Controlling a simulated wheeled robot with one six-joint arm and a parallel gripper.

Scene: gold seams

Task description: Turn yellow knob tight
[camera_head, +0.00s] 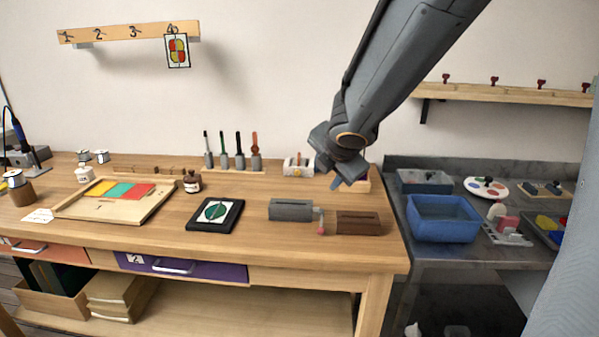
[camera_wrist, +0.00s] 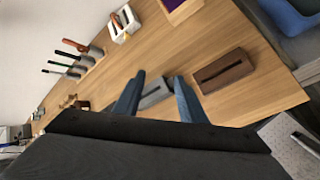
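I cannot make out a clearly yellow knob in either view. A white fixture (camera_head: 298,165) with small orange-red parts stands at the back of the bench; it also shows at the top of the wrist view (camera_wrist: 124,23). A grey slotted block (camera_head: 291,210) with a thin rod and pink-red ball end (camera_head: 321,231) sits near the front, beside a brown slotted block (camera_head: 358,223). My gripper (camera_head: 337,183) hangs above the bench, behind these blocks in the picture. In the wrist view its blue fingers (camera_wrist: 158,78) are apart, with the grey block (camera_wrist: 155,93) seen between them; nothing is held.
Upright handled tools (camera_head: 231,155) stand at the back, left of the white fixture. A blue bin (camera_head: 443,218) stands on the grey counter at right. Bare wood lies around the blocks.

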